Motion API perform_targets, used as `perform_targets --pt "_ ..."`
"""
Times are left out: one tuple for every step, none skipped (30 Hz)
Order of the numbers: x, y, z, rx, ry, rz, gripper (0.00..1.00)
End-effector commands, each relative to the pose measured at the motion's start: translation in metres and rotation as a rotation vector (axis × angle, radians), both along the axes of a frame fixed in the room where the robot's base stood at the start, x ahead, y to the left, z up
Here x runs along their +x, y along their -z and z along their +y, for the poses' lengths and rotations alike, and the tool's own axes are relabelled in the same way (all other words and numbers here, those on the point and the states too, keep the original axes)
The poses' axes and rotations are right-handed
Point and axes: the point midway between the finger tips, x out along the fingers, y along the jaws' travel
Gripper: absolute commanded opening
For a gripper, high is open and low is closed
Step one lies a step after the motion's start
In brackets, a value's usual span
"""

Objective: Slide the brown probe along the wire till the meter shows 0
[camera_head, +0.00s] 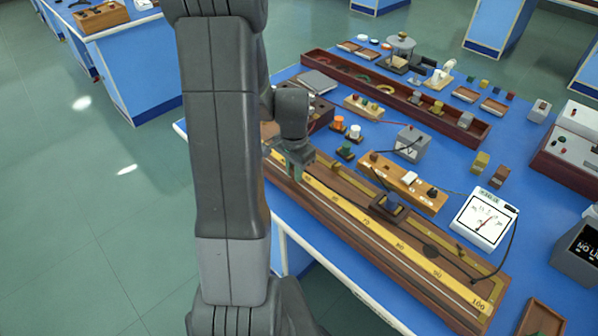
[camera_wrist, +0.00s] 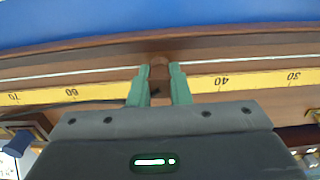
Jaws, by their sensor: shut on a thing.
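The brown probe (camera_wrist: 159,76) is between the two green fingers of my gripper (camera_wrist: 158,84) in the wrist view, and the gripper is shut on it. The probe stands at the thin pale wire (camera_wrist: 90,73), beside the yellow scale (camera_wrist: 198,85), between the 60 and 40 marks. In the head view my gripper (camera_head: 297,170) is over the left part of the long wooden wire board (camera_head: 437,291); the probe is hard to make out there.
A wooden block with terminals (camera_head: 402,182) and a grey box (camera_head: 411,143) stand behind the board. A dark cable (camera_head: 510,245) runs from the meter side to the board. A long red-brown tray (camera_head: 400,100) lies farther back. My arm hides the board's left end.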

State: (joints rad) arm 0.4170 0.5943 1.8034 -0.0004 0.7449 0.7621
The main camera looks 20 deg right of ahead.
Motion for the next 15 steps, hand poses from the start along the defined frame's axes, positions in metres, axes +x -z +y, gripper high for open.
perform_targets --pt "0.002 0.001 0.002 0.002 -0.001 0.001 0.00" --pt "0.003 0.001 0.002 0.001 -0.001 0.000 0.00" --pt "0.005 0.001 0.002 0.001 -0.001 0.000 0.00" --pt "0.006 0.001 0.003 0.001 -0.001 0.000 0.00" --pt "0.007 0.001 0.003 0.001 -0.002 0.000 0.00" --pt "0.009 0.001 0.004 0.001 -0.002 0.000 0.00" --pt "0.010 0.001 0.005 0.001 -0.002 0.000 0.00" --pt "0.011 0.001 0.005 0.001 -0.002 0.000 0.00" --pt "0.012 0.001 0.006 0.001 -0.001 0.000 0.00" --pt "0.013 0.001 0.006 0.001 -0.001 0.000 0.00" --pt "0.014 0.001 0.006 0.001 -0.001 0.000 0.00" --pt "0.016 0.001 0.007 0.001 -0.001 0.000 0.00" --pt "0.017 0.001 0.007 0.001 -0.001 0.000 0.00" --pt "0.018 0.001 0.008 0.001 -0.001 0.000 0.00" --pt "0.020 0.000 0.008 0.001 -0.001 0.000 0.00"
